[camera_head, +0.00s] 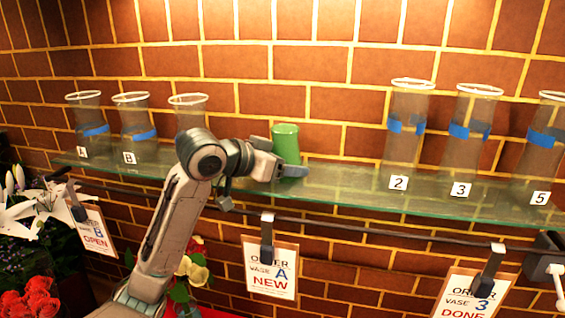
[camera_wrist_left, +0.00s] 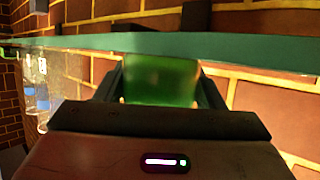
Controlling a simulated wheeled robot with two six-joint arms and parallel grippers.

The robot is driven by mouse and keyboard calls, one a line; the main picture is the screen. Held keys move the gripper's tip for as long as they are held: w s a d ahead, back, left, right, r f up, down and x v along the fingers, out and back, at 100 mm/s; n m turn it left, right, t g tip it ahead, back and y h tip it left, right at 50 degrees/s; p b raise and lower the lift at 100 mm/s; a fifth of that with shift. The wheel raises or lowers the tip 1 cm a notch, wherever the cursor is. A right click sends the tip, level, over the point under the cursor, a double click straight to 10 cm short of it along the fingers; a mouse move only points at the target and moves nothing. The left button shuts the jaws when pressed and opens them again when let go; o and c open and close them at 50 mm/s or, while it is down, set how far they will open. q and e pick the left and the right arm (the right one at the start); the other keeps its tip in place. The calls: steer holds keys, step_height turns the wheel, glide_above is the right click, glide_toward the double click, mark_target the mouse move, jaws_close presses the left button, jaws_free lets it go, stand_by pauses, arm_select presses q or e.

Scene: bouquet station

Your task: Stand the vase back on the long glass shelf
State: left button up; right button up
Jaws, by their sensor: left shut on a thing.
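A green vase (camera_head: 286,143) stands about upright over the middle of the long glass shelf (camera_head: 345,188). My left gripper (camera_head: 284,170) is shut on the vase low on its body, reaching in from the left. The fingers hide part of the vase's base, so I cannot tell whether it touches the glass. In the left wrist view, the green vase (camera_wrist_left: 160,80) sits between the two fingers (camera_wrist_left: 160,95), with the shelf's green edge (camera_wrist_left: 90,41) running across just beyond.
Clear vases with blue bands stand at the shelf's left, one labelled B (camera_head: 133,120), and at its right, labelled 2 (camera_head: 408,125), 3 (camera_head: 470,130) and 5 (camera_head: 543,140). Order cards (camera_head: 270,270) hang from a rail below. Bare glass lies right of the green vase.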

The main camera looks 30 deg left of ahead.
arm_select(q)
steer(key=o, duration=1.2)
steer(key=shift+s+d, duration=0.25)
steer(key=shift+o, duration=1.4)
steer(key=shift+s+d+r, duration=0.1)
steer(key=shift+s+d, duration=0.05)
steer(key=shift+s, duration=0.1)
steer(key=shift+s+r, duration=0.1)
steer(key=shift+w, duration=0.2)
steer(key=shift+s+a, duration=0.1)
steer(key=shift+a, duration=0.25)
steer(key=shift+s+a+b, duration=0.1)
steer(key=shift+s+b, duration=0.25)
steer(key=shift+b, duration=0.1)
steer(key=b+v, duration=0.5)
steer(key=v, duration=0.6)
arm_select(e)
step_height(320, 180, down, 6)
steer(key=s, duration=0.1)
steer(key=shift+s+d, duration=0.15)
steer(key=shift+s, duration=0.05)
arm_select(q)
steer(key=shift+d+r, duration=0.15)
steer(key=shift+d, duration=0.1)
